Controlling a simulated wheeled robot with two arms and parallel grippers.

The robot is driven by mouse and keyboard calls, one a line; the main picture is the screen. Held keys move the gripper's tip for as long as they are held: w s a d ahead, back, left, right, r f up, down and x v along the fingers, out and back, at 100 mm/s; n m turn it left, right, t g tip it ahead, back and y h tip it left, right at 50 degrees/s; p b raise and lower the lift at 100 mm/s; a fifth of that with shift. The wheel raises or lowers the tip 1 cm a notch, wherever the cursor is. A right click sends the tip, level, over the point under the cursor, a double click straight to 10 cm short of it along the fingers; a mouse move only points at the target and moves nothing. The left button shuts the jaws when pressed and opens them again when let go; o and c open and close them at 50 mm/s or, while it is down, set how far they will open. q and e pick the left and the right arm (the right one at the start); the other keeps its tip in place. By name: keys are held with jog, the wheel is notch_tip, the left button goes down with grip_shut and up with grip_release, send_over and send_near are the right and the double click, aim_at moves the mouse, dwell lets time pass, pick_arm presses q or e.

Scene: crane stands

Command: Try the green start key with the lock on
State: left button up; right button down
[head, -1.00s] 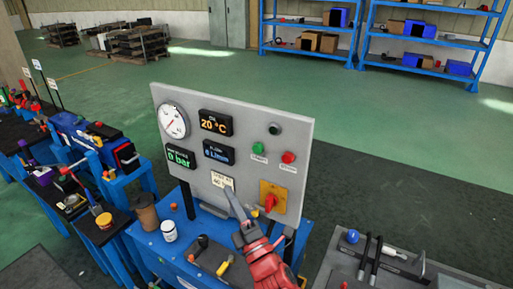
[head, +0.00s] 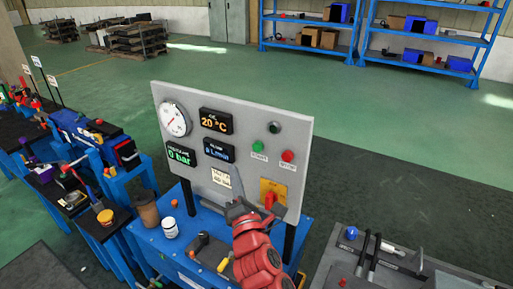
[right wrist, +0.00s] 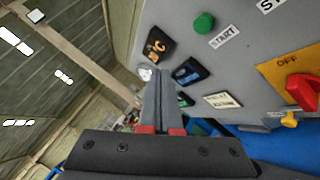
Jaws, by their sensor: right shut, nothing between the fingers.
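The green start key (head: 258,146) is a round button on the grey panel (head: 200,97), beside a red button (head: 288,156). It also shows in the right wrist view (right wrist: 204,22), above a START label. A red switch handle (head: 269,199) sits on a yellow plate at the panel's lower right. In the right wrist view, a small yellow lock-like piece (right wrist: 290,119) is at the red handle (right wrist: 303,90), near the word OFF. My right gripper (head: 235,176) is shut and empty in front of the panel's lower middle, below the green key. Contact cannot be told.
A temperature display (head: 216,122) reads 20 °C and a pressure display (head: 180,154) reads 0 bar. A white jar (head: 170,228) and a brown cup (head: 147,210) stand on the blue bench left of my right arm. A grey bench with tools is at the right.

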aim_at(253, 145)
jog(key=w+d+p, duration=0.3)
jog(key=w+d, duration=0.1)
jog(key=w, duration=0.3)
jog(key=shift+d, duration=0.4)
jog(key=shift+w, duration=0.1)
dwell(1.7)
jog(key=shift+w+d, duration=0.2)
jog(key=shift+w, duration=0.05)
jog(key=shift+w+d+p, duration=0.3)
jog(key=shift+w, duration=0.1)
dwell(0.8)
dwell(0.3)
jog(key=shift+s+a+b, duration=0.45)
jog(key=shift+s+a, duration=0.05)
jog(key=shift+s, duration=0.25)
